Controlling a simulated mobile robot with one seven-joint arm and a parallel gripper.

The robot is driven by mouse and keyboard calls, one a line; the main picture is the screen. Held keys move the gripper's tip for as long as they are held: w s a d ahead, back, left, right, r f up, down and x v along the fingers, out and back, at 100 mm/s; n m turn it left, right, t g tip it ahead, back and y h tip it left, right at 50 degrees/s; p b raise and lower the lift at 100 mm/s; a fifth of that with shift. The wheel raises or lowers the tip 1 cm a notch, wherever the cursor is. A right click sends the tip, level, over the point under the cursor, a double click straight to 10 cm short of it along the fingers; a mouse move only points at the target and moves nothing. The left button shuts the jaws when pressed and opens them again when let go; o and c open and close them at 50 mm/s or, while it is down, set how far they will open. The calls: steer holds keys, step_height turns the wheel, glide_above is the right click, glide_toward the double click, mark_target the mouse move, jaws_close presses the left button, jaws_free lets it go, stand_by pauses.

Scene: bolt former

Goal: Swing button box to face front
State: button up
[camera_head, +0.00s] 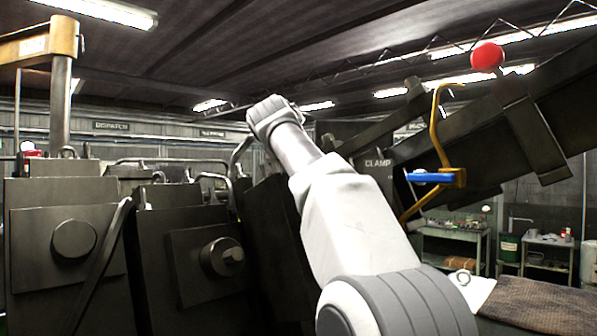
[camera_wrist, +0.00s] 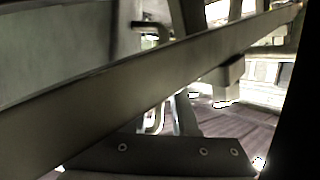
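I cannot make out a button box for certain in either view. In the head view, a yellow bent rod (camera_head: 436,125) with a yellow block and a flat blue piece (camera_head: 428,177) stands right of my arm, in front of the dark machine; I cannot tell whether it belongs to the box. My white and grey arm rises from the lower right to the upper middle, and its far end is hidden. I cannot identify my gripper's fingers in either view. The wrist view shows a long dark diagonal bar (camera_wrist: 150,85) and a dark plate with bolts (camera_wrist: 160,155) close by.
Dark machine blocks (camera_head: 65,240) fill the left of the head view. A sloping dark beam (camera_head: 530,110) and a red ball (camera_head: 487,57) are at upper right. Workbenches (camera_head: 455,240) stand behind at right. A brown mat (camera_head: 535,303) lies at lower right.

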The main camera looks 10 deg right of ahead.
steer(key=shift+w, duration=0.1)
jaws_close()
stand_by(1.4)
